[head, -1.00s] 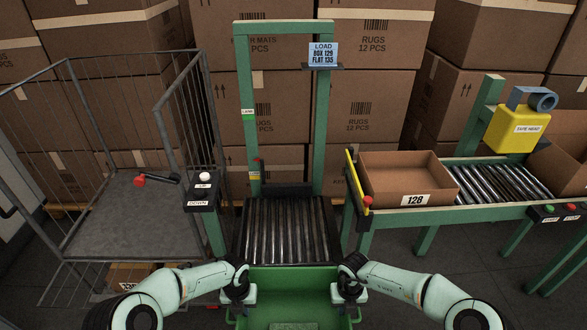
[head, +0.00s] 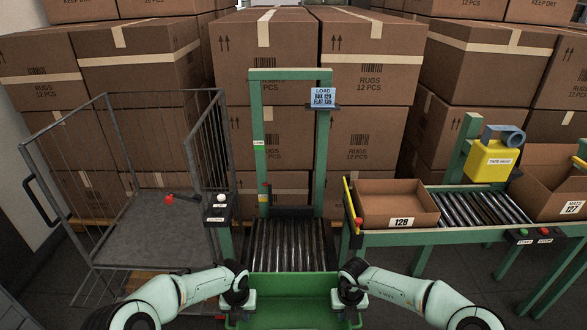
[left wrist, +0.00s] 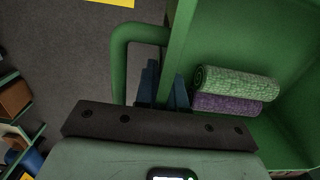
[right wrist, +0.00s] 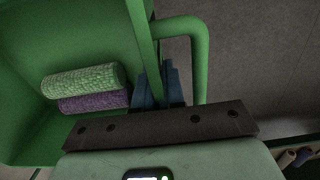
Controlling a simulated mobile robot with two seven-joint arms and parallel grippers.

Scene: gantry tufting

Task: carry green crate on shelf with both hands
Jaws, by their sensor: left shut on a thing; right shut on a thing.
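The green crate (head: 292,284) is at the bottom middle of the head view, in front of the roller lift. My left gripper (head: 240,298) is shut on its left side and my right gripper (head: 346,298) on its right side. In the left wrist view the blue fingers (left wrist: 162,88) close on the crate's rim beside a green loop handle (left wrist: 120,65). The right wrist view shows the same on the other side (right wrist: 160,85). A green roll (left wrist: 235,83) and a purple roll (left wrist: 227,104) lie inside. I cannot make out a shelf clearly.
The green-framed roller lift (head: 287,242) stands ahead. A wire cage cart (head: 150,235) is left. A conveyor (head: 470,208) with an open box marked 128 (head: 398,205) is right. Stacked cartons (head: 360,120) fill the back. Bare floor (left wrist: 60,70) lies beside the crate.

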